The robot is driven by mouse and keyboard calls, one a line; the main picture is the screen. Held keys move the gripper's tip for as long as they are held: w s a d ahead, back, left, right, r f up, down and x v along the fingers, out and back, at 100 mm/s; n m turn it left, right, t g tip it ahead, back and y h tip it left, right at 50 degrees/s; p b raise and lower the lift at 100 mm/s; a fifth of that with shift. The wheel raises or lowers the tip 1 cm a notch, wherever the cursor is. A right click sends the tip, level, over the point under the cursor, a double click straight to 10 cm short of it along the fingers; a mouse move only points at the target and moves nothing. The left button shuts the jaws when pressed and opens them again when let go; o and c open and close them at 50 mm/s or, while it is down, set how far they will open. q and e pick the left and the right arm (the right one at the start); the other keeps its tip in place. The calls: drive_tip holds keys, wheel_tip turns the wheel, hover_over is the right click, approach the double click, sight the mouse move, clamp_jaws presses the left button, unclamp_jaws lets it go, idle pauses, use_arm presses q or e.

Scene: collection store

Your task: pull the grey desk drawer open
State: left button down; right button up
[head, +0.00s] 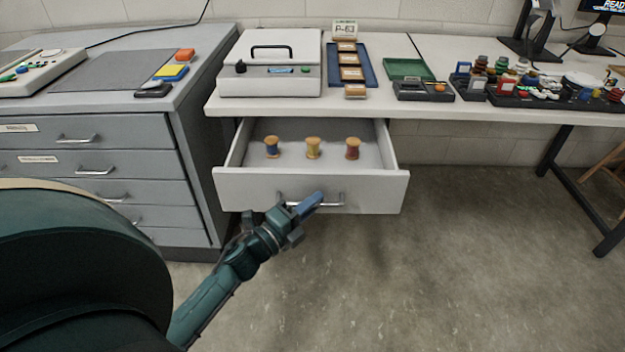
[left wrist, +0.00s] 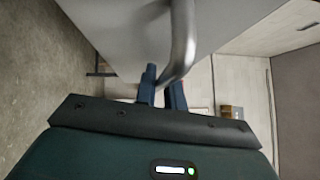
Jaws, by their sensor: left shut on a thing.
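The grey desk drawer (head: 240,190) hangs under the white desk and stands well out, with its inside showing. Its metal bar handle (head: 332,200) is on the front panel. My left gripper (head: 306,204) is at the handle, its blue fingers shut on the bar. In the left wrist view the handle (left wrist: 183,40) runs down between the fingers of the gripper (left wrist: 162,90). Three thread spools stand upright in a row in the drawer: a dark blue one (head: 272,147), a yellow-green one (head: 313,148) and a reddish one (head: 352,148). My right gripper is not in view.
A grey cabinet (head: 150,190) with several shut drawers stands close on the left. The white desk top (head: 290,109) carries a white case (head: 270,80), trays and small items. Open concrete floor (head: 480,270) lies in front and to the right.

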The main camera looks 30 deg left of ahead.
use_arm(q)
drive_tip(key=shift+s+d+p, duration=0.15)
drive_tip(key=shift+s+d, duration=0.4)
drive_tip(key=shift+s, duration=0.4)
drive_tip(key=shift+s+d+p, duration=0.15)
drive_tip(key=shift+s+d, duration=0.4)
drive_tip(key=shift+s, duration=0.35)
drive_tip(key=c, duration=1.8)
unclamp_jaws()
drive_tip(key=shift+o, duration=0.2)
drive_tip(key=v, duration=1.3)
drive_tip(key=shift+s+f, duration=0.1)
drive_tip(key=shift+f, duration=0.05)
